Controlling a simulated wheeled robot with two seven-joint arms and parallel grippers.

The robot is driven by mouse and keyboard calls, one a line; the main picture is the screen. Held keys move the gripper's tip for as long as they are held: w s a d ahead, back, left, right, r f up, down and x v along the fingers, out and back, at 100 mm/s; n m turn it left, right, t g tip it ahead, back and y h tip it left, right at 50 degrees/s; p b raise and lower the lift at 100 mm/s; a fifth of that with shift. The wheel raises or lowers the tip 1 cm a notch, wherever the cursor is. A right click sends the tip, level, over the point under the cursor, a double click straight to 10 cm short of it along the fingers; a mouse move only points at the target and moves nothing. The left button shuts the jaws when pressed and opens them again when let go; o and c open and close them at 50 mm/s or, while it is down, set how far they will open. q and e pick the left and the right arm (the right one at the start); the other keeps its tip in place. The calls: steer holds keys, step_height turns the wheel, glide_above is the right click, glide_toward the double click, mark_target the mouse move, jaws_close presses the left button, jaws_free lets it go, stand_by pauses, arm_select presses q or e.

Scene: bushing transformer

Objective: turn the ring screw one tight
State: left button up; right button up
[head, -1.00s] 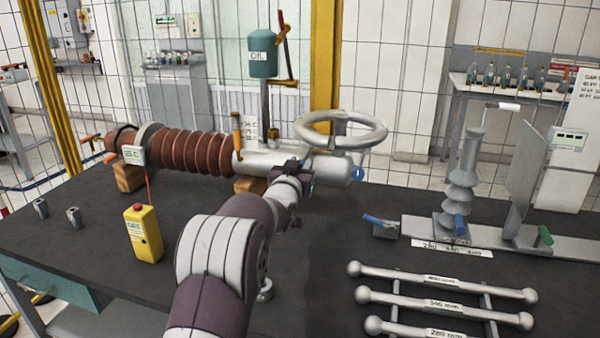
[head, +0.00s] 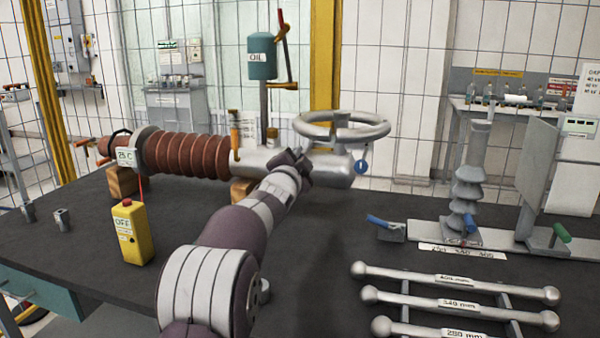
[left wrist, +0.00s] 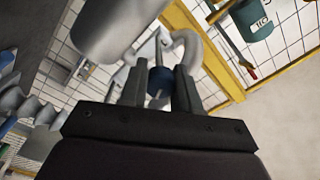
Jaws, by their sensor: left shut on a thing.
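My left gripper (head: 308,160) is in front of the grey cylinder body (head: 265,161), under the left side of the handwheel. In the left wrist view its two dark fingers (left wrist: 160,88) are closed around a small dark-blue piece (left wrist: 159,80) with a thin grey stem above it. This looks like ring screw one; its ring shape is not clear. In the head view my gripper and arm hide it. Another blue round piece with a small hole (head: 361,167) hangs at the right end of the cylinder, apart from the gripper. My right gripper is not in view.
The grey handwheel (head: 342,127) stands just above the gripper. The ribbed brown bushing (head: 187,155) is to the left. A yellow switch box (head: 132,233) stands on the table. Grey rods (head: 455,281) and a grey insulator (head: 468,185) are at the right.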

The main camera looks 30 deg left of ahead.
arm_select(q)
steer(key=m+b, duration=0.1)
steer(key=m, duration=0.1)
steer(key=m+b, duration=0.1)
steer(key=m, duration=0.1)
steer(key=shift+f+m+b, duration=0.2)
steer(key=shift+m+b, duration=0.1)
steer(key=m+b, duration=0.2)
steer(key=m, duration=0.3)
steer(key=shift+m, duration=0.4)
steer(key=m+b, duration=0.1)
steer(key=m, duration=0.4)
steer(key=shift+h, duration=0.3)
steer(key=m, duration=0.6)
steer(key=shift+b, duration=0.4)
steer(key=o, duration=1.1)
steer(key=shift+c, duration=0.2)
steer(key=shift+r, duration=0.1)
